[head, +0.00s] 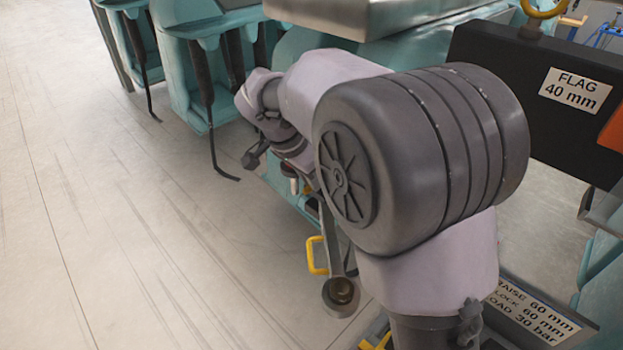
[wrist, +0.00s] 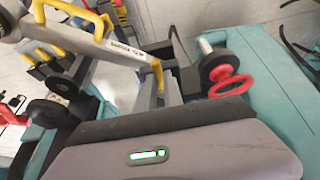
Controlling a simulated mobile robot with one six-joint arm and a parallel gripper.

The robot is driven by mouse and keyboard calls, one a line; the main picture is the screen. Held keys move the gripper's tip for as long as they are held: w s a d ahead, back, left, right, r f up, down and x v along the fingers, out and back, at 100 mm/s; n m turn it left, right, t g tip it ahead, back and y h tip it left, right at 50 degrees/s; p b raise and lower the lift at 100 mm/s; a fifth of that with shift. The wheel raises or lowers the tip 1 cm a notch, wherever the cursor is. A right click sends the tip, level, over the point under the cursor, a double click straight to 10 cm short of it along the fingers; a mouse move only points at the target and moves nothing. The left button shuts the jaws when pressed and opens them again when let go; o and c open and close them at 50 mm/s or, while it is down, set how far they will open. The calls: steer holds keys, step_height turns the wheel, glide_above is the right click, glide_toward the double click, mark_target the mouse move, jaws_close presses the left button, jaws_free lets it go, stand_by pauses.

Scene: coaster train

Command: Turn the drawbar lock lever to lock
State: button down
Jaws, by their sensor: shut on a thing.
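My gripper (head: 294,163) is at the far end of my arm, low beside the teal train. In the wrist view its grey housing with a green light fills the bottom, and the dark jaws (wrist: 170,82) reach up from it. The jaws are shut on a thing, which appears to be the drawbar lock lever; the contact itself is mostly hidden. A red loop handle (wrist: 230,85) on a dark round hub, with a pale pin beside it, is just right of the jaws. The lever's exact angle cannot be told.
A grey link arm with a round end (head: 341,291) and a yellow handle (head: 317,255) are below my arm. A black box marked "FLAG 40 mm" (head: 576,90) stands at right. Teal frames with dark hanging hooks (head: 208,75) line the back. The floor at left is clear.

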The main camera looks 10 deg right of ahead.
stand_by(0.3)
steer(key=c, duration=1.5)
jaws_free()
steer(key=shift+o, duration=0.2)
steer(key=shift+r, duration=0.1)
steer(key=p+v, duration=0.6)
steer(key=v, duration=1.1)
steer(key=shift+r, duration=0.15)
steer(key=shift+w, duration=0.1)
